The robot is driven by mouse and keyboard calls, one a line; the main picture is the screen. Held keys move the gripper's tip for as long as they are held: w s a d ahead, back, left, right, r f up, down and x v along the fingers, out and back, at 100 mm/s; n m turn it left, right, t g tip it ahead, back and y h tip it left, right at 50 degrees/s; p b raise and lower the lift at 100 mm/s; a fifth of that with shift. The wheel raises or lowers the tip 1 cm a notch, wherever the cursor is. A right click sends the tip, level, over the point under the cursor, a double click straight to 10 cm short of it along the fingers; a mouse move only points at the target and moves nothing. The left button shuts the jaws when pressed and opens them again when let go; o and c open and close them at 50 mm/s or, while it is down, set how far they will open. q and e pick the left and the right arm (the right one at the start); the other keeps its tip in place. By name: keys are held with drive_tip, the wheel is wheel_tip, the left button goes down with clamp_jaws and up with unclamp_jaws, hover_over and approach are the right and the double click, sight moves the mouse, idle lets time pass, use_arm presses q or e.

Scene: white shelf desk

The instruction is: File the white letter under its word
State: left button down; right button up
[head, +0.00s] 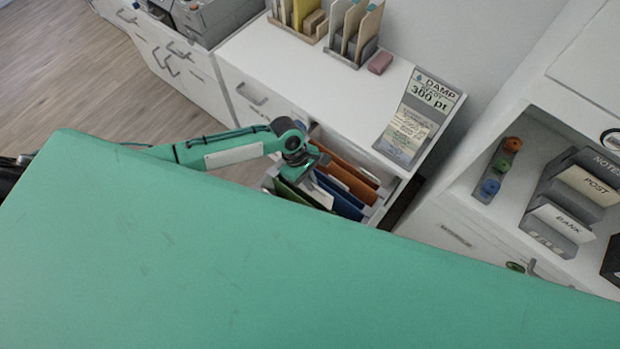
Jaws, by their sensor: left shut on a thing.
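My left gripper (308,166) reaches in from the left over an open drawer (389,189) of hanging folders. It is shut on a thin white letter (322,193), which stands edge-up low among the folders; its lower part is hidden. A green folder (302,196) is to its left, and a blue folder (340,201) is close on its right. Orange folders (345,172) stand farther back. No words on the folders or on the letter can be read. My right gripper is not in view.
A sign reading DAMP and 300 pt (432,95) leans on the white desk (330,88). A pink block (380,63) and wooden racks (352,45) are behind. At right, a shelf holds a NOTES, POST and BANK holder (585,185). My own green body hides the front.

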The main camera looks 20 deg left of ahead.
sight(310, 194)
use_arm(q)
drive_tip(key=shift+f+b, duration=0.75)
drive_tip(key=shift+f, duration=1.25)
drive_tip(key=shift+f+b, duration=0.55)
drive_tip(key=shift+f, duration=1.35)
drive_tip(key=c, duration=1.5)
unclamp_jaws()
drive_tip(key=b+v, duration=0.1)
drive_tip(key=v, duration=1.2)
drive_tip(key=shift+a+r+b, duration=0.1)
drive_tip(key=shift+r+b, duration=0.3)
drive_tip(key=shift+s+f, duration=0.1)
